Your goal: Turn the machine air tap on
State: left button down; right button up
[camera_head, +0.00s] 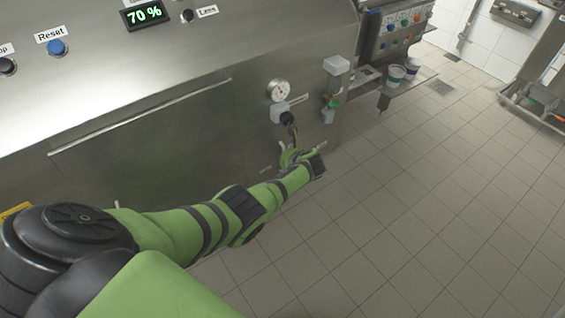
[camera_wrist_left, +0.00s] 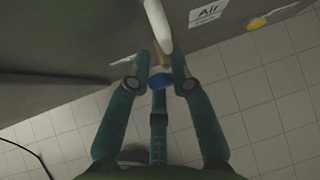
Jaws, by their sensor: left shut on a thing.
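The air tap shows in the left wrist view as a blue handle (camera_wrist_left: 161,82) below a brass fitting and a white tube (camera_wrist_left: 157,26). A white "Air" label (camera_wrist_left: 206,11) is on the machine to its right. My left gripper (camera_wrist_left: 160,76) has its fingers on both sides of the blue handle and is shut on it. In the head view my left arm reaches across to the lower right of the machine front. The tap and fingertips are mostly hidden there behind my wrist. My right gripper is not in view.
The steel machine front (camera_head: 190,130) has a pressure gauge (camera_head: 278,90) and a black knob (camera_head: 287,118) above my wrist. A shelf with cups (camera_head: 396,75) projects further right. A long horizontal bar (camera_head: 140,116) crosses the front. The tiled floor (camera_head: 430,200) at right is clear.

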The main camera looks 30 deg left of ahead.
pick_arm(q)
jog(key=shift+w+d+r+m+g+y+b, duration=0.15)
jog(key=shift+w+m+g+b, duration=0.2)
jog(key=shift+b, duration=0.35)
jog(key=shift+w+d+f+m+g+y+b, duration=0.1)
jog(key=shift+w+m+g+y+b, duration=0.1)
jog(key=shift+g+b, duration=0.35)
jog(key=shift+r, duration=0.1)
jog(key=c, duration=1.1)
grip_release()
jog(key=shift+o, duration=0.2)
jog(key=v, duration=1.2)
jog(key=shift+w, duration=0.1)
